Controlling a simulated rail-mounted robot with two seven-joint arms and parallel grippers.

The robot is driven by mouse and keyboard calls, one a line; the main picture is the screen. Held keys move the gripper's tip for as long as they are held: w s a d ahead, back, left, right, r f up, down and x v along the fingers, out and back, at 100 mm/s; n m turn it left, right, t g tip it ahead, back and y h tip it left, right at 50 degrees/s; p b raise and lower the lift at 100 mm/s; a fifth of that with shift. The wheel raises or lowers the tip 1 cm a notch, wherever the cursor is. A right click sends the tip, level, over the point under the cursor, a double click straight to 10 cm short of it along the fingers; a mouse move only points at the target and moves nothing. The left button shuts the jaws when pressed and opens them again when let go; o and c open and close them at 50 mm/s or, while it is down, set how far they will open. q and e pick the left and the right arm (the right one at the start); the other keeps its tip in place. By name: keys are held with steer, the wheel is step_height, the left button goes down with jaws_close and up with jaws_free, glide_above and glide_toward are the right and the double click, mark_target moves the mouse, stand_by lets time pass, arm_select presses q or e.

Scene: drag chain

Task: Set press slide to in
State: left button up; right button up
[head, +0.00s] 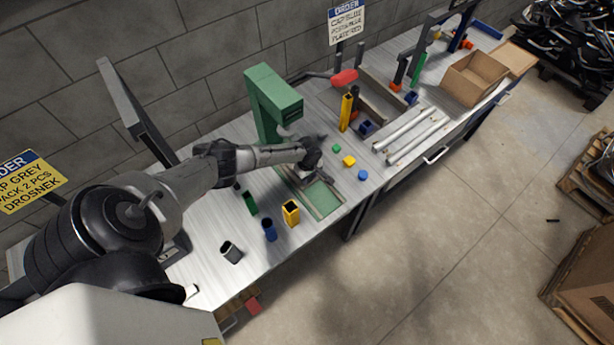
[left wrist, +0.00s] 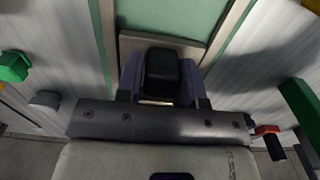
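The green press (head: 275,105) stands at the back of the workbench. Its slide, a green plate in a pale metal frame (head: 322,198), reaches out toward the bench's front edge. In the left wrist view the green plate (left wrist: 165,18) lies beyond a pale crossbar with a black upright handle (left wrist: 162,70). My left gripper (head: 308,165) is down at the slide, on the press side of the plate. In the left wrist view its two dark purple fingers (left wrist: 160,82) stand on either side of the handle and appear to touch it. My right gripper is not in view.
Green, blue, yellow and dark cups, including the yellow one (head: 291,213), stand left and in front of the slide. Small cubes, including a yellow one (head: 349,161), lie to its right. Pale rods (head: 410,135) and a cardboard box (head: 473,80) lie farther right.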

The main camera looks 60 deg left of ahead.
arm_select(q)
steer(key=shift+o, duration=1.4)
steer(key=shift+w, duration=0.1)
steer(key=shift+o, duration=0.5)
steer(key=shift+r, duration=0.1)
step_height(320, 180, up, 14)
steer(key=p, duration=0.2)
steer(key=shift+f, duration=0.2)
